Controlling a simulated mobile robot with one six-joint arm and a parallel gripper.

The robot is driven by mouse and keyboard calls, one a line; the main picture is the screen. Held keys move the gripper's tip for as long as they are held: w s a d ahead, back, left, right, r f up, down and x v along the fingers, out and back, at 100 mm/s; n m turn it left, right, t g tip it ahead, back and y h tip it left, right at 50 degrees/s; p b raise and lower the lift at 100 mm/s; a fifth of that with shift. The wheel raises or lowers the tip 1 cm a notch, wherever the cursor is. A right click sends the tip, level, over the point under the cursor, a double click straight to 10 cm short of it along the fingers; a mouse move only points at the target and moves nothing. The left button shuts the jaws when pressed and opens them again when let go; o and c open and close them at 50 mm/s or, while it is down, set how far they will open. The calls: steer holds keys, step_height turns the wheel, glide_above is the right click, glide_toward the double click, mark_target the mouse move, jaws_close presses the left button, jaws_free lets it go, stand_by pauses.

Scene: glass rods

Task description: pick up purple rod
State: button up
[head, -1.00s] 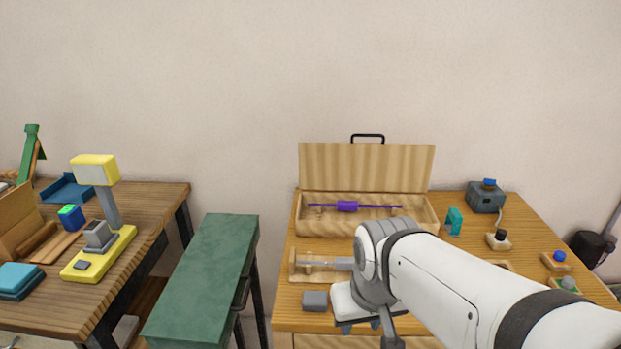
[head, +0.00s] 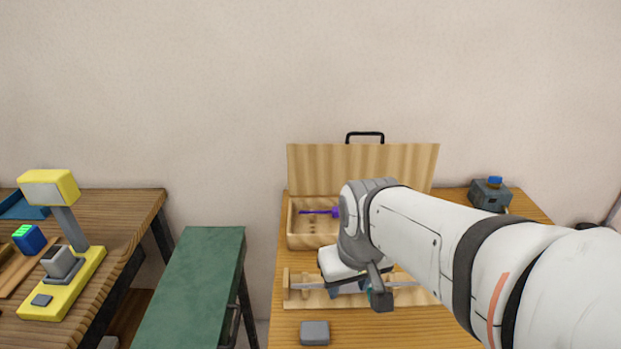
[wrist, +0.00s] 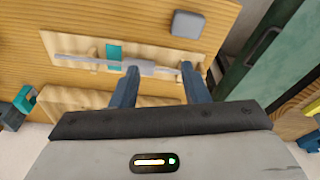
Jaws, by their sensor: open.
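The purple rod (head: 318,211) lies in the open wooden case at the back of the table. Its thin left part and some of its thicker middle show in the head view; my arm hides the rest. My gripper (head: 358,293) points down over the wooden rack in front of the case, to the front and right of the purple rod. In the wrist view my gripper (wrist: 160,70) has its two blue-grey fingers apart with nothing held between them. I cannot make out the purple rod in the wrist view.
A clear grey rod (wrist: 90,62) lies on the wooden rack (head: 312,302) near my fingers. The case (head: 314,241) has its lid upright behind. A grey block (head: 314,333) sits at the front, a dark grey device (head: 490,195) at back right. A green bench (head: 195,290) stands left.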

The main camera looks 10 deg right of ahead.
steer(key=w+d+n+p, duration=0.3)
steer(key=w, duration=0.6)
steer(key=w+d+n+p, duration=0.3)
steer(key=w, duration=0.7)
steer(key=w+d+n+p, duration=0.2)
steer(key=w+d+n, duration=0.15)
steer(key=w, duration=0.55)
steer(key=shift+w+d+f+n+g+p, duration=0.1)
steer(key=shift+w+d+f+n+p, duration=0.3)
steer(key=shift+w+d+f+p, duration=1.25)
steer(key=shift+w+a+f+n+g+p, duration=0.1)
steer(key=shift+w+a+f+n+p, duration=0.2)
steer(key=shift+w+f, duration=1.55)
steer(key=shift+w+d+f+n+g+p, duration=0.1)
steer(key=shift+w+d+f+n+p, duration=0.6)
steer(key=shift+f, duration=2.25)
steer(key=shift+s+d+m, duration=0.2)
steer(key=shift+m, duration=0.05)
steer(key=shift+c, duration=0.5)
steer(key=c, duration=0.6)
